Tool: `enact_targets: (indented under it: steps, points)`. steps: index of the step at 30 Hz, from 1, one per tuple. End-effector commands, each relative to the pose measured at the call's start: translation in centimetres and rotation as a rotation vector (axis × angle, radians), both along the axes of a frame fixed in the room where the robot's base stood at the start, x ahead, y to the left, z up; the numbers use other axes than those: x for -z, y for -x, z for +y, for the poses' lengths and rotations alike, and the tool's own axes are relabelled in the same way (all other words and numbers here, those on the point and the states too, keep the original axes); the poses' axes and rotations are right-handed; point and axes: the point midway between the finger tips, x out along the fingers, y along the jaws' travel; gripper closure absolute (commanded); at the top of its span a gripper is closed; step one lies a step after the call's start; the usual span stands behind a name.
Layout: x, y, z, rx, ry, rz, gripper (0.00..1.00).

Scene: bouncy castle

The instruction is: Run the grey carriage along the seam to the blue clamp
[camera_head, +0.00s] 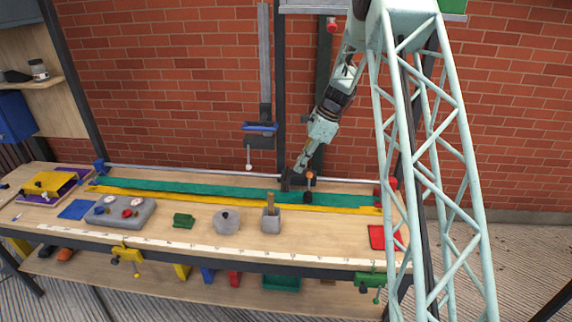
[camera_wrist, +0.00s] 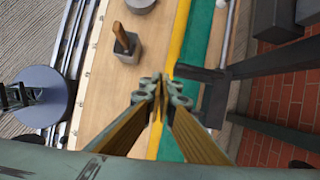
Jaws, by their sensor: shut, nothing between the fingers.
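The grey carriage (camera_head: 286,182) appears as a dark block over the green and yellow strips (camera_head: 180,188), right of their middle. In the wrist view the dark carriage (camera_wrist: 194,74) lies just beyond and right of my fingertips. My gripper (camera_head: 298,168) is shut and empty, pointing down beside the carriage on its right. In the wrist view the shut gripper (camera_wrist: 158,88) hangs over the yellow strip edge; I cannot tell whether it touches the carriage. The blue clamp (camera_head: 100,166) stands at the far left end of the thin rail (camera_head: 190,171).
A red clamp (camera_head: 386,189) is at the right end. A block with a wooden peg (camera_head: 270,216), a round grey weight (camera_head: 227,221) and a green piece (camera_head: 183,221) stand in front. A white ball (camera_head: 249,167) hangs behind the strips. The strips left of the carriage look clear.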

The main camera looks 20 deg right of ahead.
Motion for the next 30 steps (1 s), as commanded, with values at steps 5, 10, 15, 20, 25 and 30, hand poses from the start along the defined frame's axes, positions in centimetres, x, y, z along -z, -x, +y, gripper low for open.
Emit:
enact_targets:
  steps: [5, 10, 15, 20, 25, 30]
  points:
    - [-1.3, 1.0, 1.1, -0.023, -0.002, -0.004, 1.00]
    - [-2.4, 2.1, 2.1, -0.043, -0.005, -0.006, 1.00]
    - [-3.6, 3.1, 3.1, -0.066, -0.008, -0.010, 1.00]
    - [-4.7, 4.1, 4.0, -0.086, -0.010, -0.012, 1.00]
    - [-5.8, 5.2, 5.0, -0.108, -0.011, -0.016, 1.00]
    - [-6.9, 6.3, 6.0, -0.132, -0.012, -0.020, 1.00]
